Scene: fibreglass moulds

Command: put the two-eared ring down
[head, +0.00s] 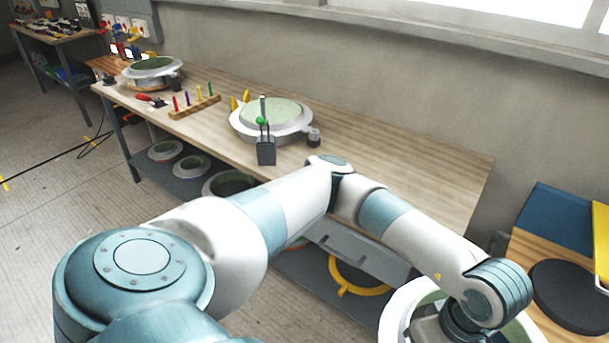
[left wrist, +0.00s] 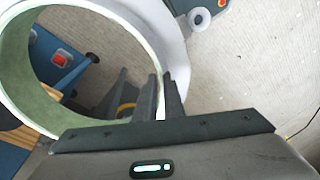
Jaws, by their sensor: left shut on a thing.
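The held ring is wide, white outside and pale green inside. It shows at the bottom right of the head view (head: 393,312), cut by the frame edge, and large at the upper left of the left wrist view (left wrist: 172,38). My left gripper (left wrist: 160,88) is shut on the ring's wall, one finger on each side. The ring is held up, with floor seen beyond it. A pale round piece with a hole (left wrist: 199,19) shows beside the rim; I cannot tell whether it is an ear. My right gripper is in neither view.
A long wooden bench (head: 430,170) has clear room on its right half. A yellow ring (head: 345,285) lies on the shelf below. At right are a black disc (head: 568,295) and a blue panel (head: 555,225).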

